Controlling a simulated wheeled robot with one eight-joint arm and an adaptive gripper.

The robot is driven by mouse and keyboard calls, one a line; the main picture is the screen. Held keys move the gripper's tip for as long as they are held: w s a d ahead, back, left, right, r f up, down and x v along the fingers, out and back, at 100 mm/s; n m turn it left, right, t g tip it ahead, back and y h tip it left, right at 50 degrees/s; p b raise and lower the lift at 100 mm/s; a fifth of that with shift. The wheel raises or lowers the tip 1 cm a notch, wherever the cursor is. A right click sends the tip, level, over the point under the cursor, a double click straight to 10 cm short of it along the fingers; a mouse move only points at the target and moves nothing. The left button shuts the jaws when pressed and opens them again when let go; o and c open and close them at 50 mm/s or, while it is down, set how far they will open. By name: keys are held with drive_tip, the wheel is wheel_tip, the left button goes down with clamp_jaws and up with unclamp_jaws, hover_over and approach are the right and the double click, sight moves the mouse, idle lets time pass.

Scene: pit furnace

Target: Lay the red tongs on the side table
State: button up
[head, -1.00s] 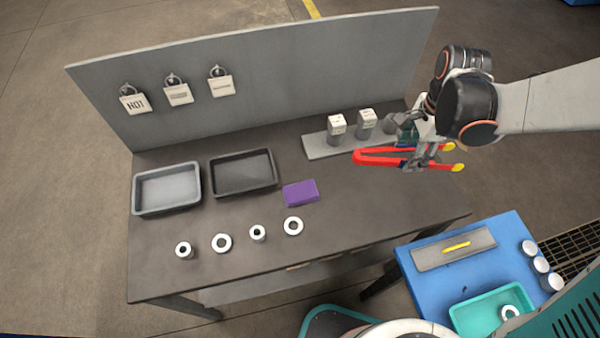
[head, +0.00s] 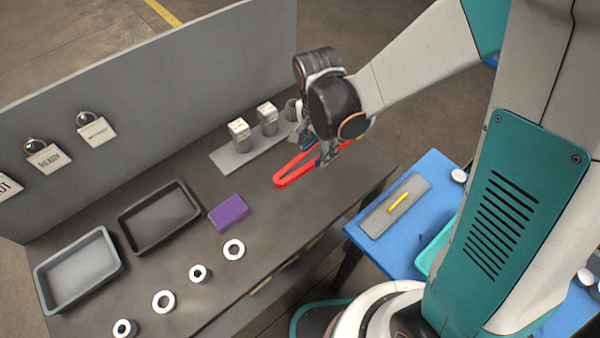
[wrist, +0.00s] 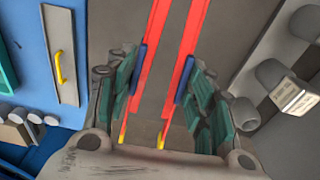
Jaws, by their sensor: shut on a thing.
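My gripper (head: 325,150) is shut on the red tongs (head: 293,172) and holds them above the right end of the grey workbench. The wrist view shows my gripper (wrist: 163,80) with its pads on either side of the tongs (wrist: 153,55). The two red arms lie between the pads, with blue inserts and yellow ends. In the head view my wrist hides part of the tongs. The blue side table (head: 435,178) stands to the right of the workbench. It also shows at the left of the wrist view (wrist: 30,38).
On the side table lies a grey plate (head: 380,222) with a yellow handle; white-topped cylinders and a teal tray are partly hidden by my body. The workbench (head: 250,285) holds two trays, a purple block (head: 229,212), several rings and a block rack (head: 232,158). A grey panel (head: 150,110) stands behind.

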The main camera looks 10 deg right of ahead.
sight(317, 177)
drive_tip(key=shift+f+b, duration=3.2)
drive_tip(key=shift+f, duration=2)
drive_tip(key=shift+f, duration=0.2)
drive_tip(key=o, duration=0.6)
drive_tip(key=shift+r, duration=0.1)
drive_tip(key=r+p, duration=0.1)
drive_tip(key=r, duration=0.3)
drive_tip(key=r+p, duration=0.1)
drive_tip(key=r, duration=0.3)
drive_tip(key=r+p, duration=0.2)
drive_tip(key=r, duration=0.2)
drive_tip(key=shift+s+a+r, duration=0.1)
drive_tip(key=shift+s+a, duration=0.2)
drive_tip(key=shift+a, duration=0.05)
